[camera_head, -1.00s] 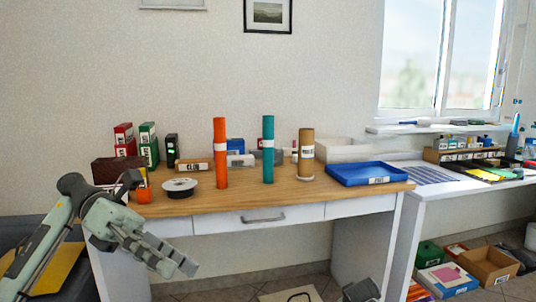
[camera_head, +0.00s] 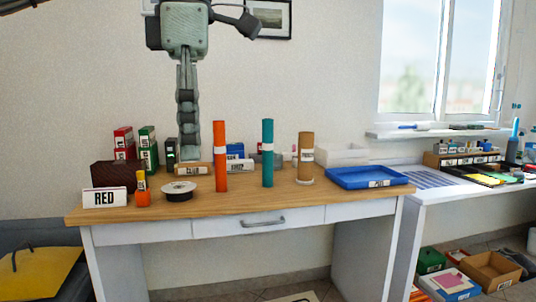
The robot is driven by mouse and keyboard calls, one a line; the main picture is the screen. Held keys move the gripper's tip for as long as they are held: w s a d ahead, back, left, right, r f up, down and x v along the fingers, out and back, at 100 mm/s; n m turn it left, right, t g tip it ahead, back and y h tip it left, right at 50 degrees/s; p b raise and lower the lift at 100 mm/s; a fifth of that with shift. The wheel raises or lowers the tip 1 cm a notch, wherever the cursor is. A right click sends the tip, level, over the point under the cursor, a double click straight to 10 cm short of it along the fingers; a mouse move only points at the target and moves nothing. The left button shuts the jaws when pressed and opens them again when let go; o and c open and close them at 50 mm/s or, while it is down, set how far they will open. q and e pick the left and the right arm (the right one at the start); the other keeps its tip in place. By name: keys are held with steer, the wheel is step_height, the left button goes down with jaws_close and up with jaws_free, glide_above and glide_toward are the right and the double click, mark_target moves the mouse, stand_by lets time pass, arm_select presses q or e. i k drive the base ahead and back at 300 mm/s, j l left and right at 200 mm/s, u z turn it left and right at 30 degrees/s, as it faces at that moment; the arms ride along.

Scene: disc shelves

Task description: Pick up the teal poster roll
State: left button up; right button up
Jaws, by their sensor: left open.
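The teal poster roll (camera_head: 268,165) stands upright on the wooden desk (camera_head: 330,202), with a white band around its upper part. An orange roll (camera_head: 220,165) stands upright to its left, and a shorter brown roll (camera_head: 306,165) stands to its right. My left gripper (camera_head: 189,155) hangs fingers down from above, to the left of the orange roll and apart from the teal roll. It is open and holds nothing; its fingers are seen edge-on. My right gripper is out of view.
A blue tray (camera_head: 345,183) lies on the desk's right side. A black and white disc (camera_head: 179,193), an orange bottle (camera_head: 142,196) and a white RED sign (camera_head: 105,197) sit at the left. Red and green binders (camera_head: 147,150) stand behind them.

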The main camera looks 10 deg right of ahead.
mark_target(267, 123)
steer(key=i+l, duration=0.3)
steer(key=i, duration=0.15)
steer(key=i+l, duration=0.25)
steer(key=i, duration=0.2)
steer(key=i+l, duration=0.3)
steer(key=i, duration=0.15)
steer(key=i+l, duration=0.3)
steer(key=i, duration=0.15)
